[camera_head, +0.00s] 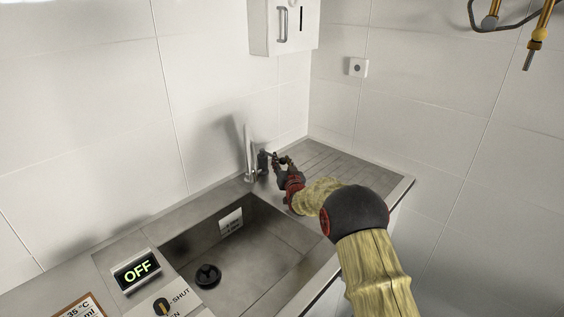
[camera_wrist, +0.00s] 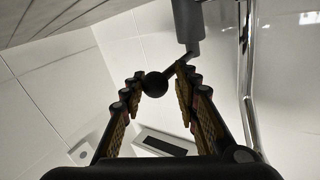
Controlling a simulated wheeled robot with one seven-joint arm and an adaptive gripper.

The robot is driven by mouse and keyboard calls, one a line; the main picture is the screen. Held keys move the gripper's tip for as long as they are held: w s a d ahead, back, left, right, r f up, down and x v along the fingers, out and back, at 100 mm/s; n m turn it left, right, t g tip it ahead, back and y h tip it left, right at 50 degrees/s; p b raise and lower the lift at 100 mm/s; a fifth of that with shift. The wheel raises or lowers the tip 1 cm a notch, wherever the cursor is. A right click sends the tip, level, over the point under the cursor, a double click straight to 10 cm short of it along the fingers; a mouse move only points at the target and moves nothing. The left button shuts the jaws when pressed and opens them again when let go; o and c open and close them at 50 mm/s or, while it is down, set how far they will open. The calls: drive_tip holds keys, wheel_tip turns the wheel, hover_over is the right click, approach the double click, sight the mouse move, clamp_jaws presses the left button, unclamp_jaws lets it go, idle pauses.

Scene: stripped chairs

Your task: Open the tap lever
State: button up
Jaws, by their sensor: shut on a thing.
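The metal tap (camera_head: 248,152) stands upright at the back edge of the sink. Its lever points to the right, toward my gripper (camera_head: 281,160). In the wrist view the lever is a thin dark rod with a round black knob (camera_wrist: 155,84), coming from a dark grey cylinder (camera_wrist: 187,22). My gripper (camera_wrist: 161,76) has its two fingers on either side of the knob and is shut on the lever. The contact itself is hard to make out in the head view. A display (camera_head: 137,271) by the sink reads OFF.
The sink basin (camera_head: 255,262) holds a black round drain piece (camera_head: 208,276). A ribbed draining board (camera_head: 345,172) lies right of the tap. A white dispenser (camera_head: 284,27) hangs on the wall above. A labelled knob panel (camera_head: 165,304) sits at the front.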

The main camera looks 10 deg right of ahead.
drive_tip(key=shift+d, duration=0.2)
clamp_jaws()
wheel_tip(320, 180, up, 2)
drive_tip(key=g+p, duration=0.1)
drive_tip(key=p, duration=0.1)
drive_tip(key=shift+w+r+n+p, duration=0.1)
drive_tip(key=shift+r+n+p, duration=0.05)
drive_tip(key=shift+n+p, duration=0.25)
drive_tip(key=r+g+p, duration=0.1)
drive_tip(key=r+n+g+p, duration=0.1)
drive_tip(key=p, duration=0.1)
drive_tip(key=shift+w+a+h, duration=0.2)
drive_tip(key=shift+w+h, duration=0.1)
drive_tip(key=o, duration=0.9)
unclamp_jaws()
drive_tip(key=shift+d, duration=0.1)
drive_tip(key=shift+o, duration=0.2)
